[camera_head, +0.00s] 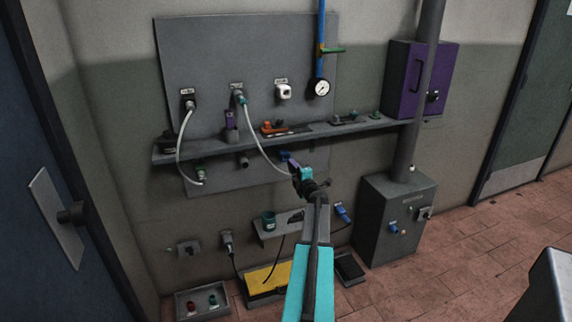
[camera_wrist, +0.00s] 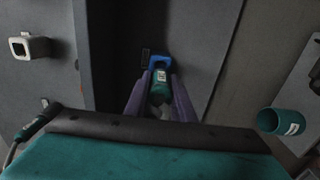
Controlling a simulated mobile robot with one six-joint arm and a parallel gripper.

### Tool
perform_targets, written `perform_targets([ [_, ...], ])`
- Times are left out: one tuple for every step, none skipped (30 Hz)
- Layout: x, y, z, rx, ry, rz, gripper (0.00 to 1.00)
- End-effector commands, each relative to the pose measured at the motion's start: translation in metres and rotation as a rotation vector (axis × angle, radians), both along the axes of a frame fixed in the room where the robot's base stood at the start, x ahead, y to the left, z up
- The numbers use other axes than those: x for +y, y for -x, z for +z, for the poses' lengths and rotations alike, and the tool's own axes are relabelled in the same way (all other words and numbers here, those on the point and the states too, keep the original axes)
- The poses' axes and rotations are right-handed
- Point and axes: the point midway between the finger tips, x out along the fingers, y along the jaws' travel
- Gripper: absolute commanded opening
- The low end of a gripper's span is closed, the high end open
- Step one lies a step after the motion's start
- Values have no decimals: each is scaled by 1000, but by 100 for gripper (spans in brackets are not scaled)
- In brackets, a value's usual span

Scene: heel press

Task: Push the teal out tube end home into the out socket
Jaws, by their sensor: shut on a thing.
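The teal out tube end (camera_wrist: 160,78), with a white label, lies between the two purple fingers of my gripper (camera_wrist: 159,90) in the wrist view. My gripper is shut on it. The blue out socket (camera_wrist: 159,62) sits directly beyond the tube end, which overlaps it in the picture. I cannot tell how deep the tube end sits in it. In the head view my gripper (camera_head: 297,172) is below the wall shelf, close to the blue socket (camera_head: 285,155). The pale tube (camera_head: 258,142) runs from an upper port down to my gripper, whose jaws hide the tube end.
The grey shelf (camera_head: 330,127) crosses the wall panel just above my gripper. A second pale tube (camera_head: 180,145) hangs at left. A teal cup (camera_head: 268,218) stands on a lower ledge; it also shows in the wrist view (camera_wrist: 284,122). A grey cabinet (camera_head: 390,220) stands at right.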

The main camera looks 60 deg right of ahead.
Motion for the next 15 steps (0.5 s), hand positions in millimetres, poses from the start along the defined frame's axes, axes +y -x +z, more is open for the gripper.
perform_targets([
  [1,1,0,0,0,0,0],
  [2,2,0,0,0,0,0],
  [2,3,0,0,0,0,0],
  [3,4,0,0,0,0,0],
  [3,4,0,0,0,0,0],
  [4,5,0,0,0,0,0],
  [4,5,0,0,0,0,0],
  [5,6,0,0,0,0,0],
  [5,6,0,0,0,0,0],
  [5,6,0,0,0,0,0],
  [5,7,0,0,0,0,0],
  [5,7,0,0,0,0,0],
  [5,7,0,0,0,0,0],
  [5,7,0,0,0,0,0],
  [5,7,0,0,0,0,0],
])
